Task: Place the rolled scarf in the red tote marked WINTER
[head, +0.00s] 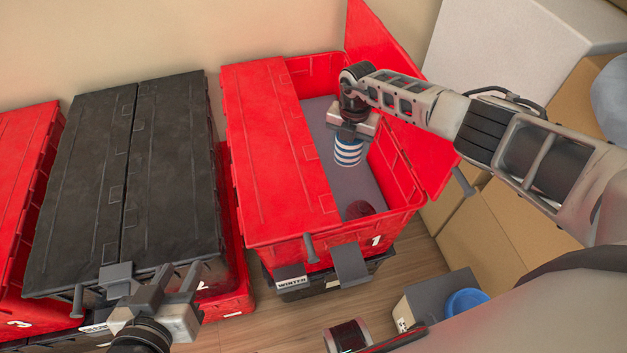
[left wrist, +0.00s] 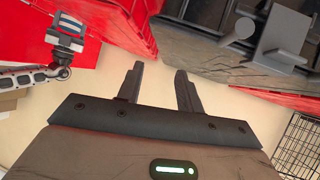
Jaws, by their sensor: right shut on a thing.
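The rolled scarf (head: 348,151), striped blue and white, is held by my right gripper (head: 351,132) over the open right half of a red tote (head: 403,216). The scarf also shows in the left wrist view (left wrist: 71,22). The right gripper's fingers are partly hidden by its own body. The tote's left lid half is shut and its right half stands raised. A WINTER label (head: 291,284) shows low at its front; I cannot tell whether it sits on this tote or the one below. My left gripper (head: 165,280) is open and empty in front of the black tote.
A closed black-lidded tote (head: 125,170) stands to the left, with another red tote (head: 22,190) beyond. Cardboard boxes (head: 495,235) stand to the right. A blue bowl-like thing (head: 466,301) is at lower right.

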